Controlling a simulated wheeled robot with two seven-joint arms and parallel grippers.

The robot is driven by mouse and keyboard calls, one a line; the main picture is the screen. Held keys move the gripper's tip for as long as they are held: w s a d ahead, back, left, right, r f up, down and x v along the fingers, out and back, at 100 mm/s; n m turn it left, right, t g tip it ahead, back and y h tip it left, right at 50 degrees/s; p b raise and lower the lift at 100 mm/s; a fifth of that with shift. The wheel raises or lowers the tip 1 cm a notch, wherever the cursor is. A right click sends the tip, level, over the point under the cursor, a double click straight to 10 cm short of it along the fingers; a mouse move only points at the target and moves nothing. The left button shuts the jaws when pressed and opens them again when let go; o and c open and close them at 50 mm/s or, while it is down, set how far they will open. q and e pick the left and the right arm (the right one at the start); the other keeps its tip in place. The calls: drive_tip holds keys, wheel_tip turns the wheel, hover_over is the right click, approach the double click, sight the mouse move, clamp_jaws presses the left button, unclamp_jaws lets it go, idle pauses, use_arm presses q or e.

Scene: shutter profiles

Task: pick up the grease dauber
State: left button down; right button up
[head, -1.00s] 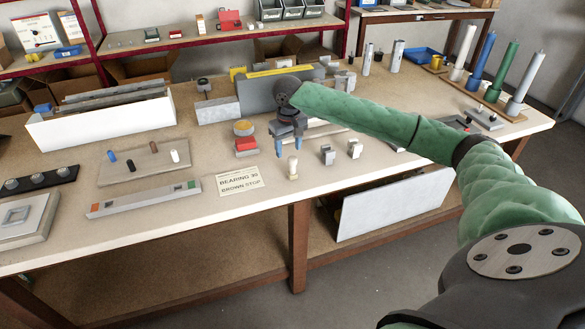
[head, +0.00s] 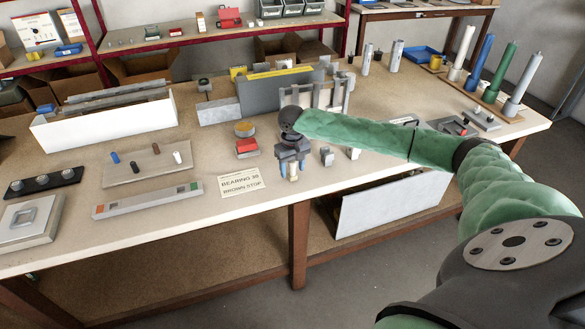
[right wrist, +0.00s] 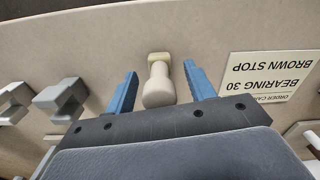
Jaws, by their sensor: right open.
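The grease dauber, a small cream peg-like piece, stands near the front edge of the bench, and part of it shows in the head view (head: 293,174). In the right wrist view the dauber (right wrist: 158,86) has a rounded pale end and a yellowish squared end. My right gripper (head: 293,168) is right over it with its blue fingers pointing down. In the right wrist view the open fingers (right wrist: 161,80) lie on either side of the dauber, with gaps on both sides. The gripper hides part of it in the head view. My left gripper is not in view.
An order card (head: 240,182) lies left of the gripper. Small grey blocks (head: 327,156) stand just to the right. A grey strip with coloured ends (head: 148,200) lies further left. Bare bench shows along the front edge.

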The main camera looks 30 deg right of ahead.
drive_tip(key=shift+f, duration=0.2)
drive_tip(key=shift+c, duration=0.4)
drive_tip(key=c, duration=1)
drive_tip(key=shift+r, duration=0.15)
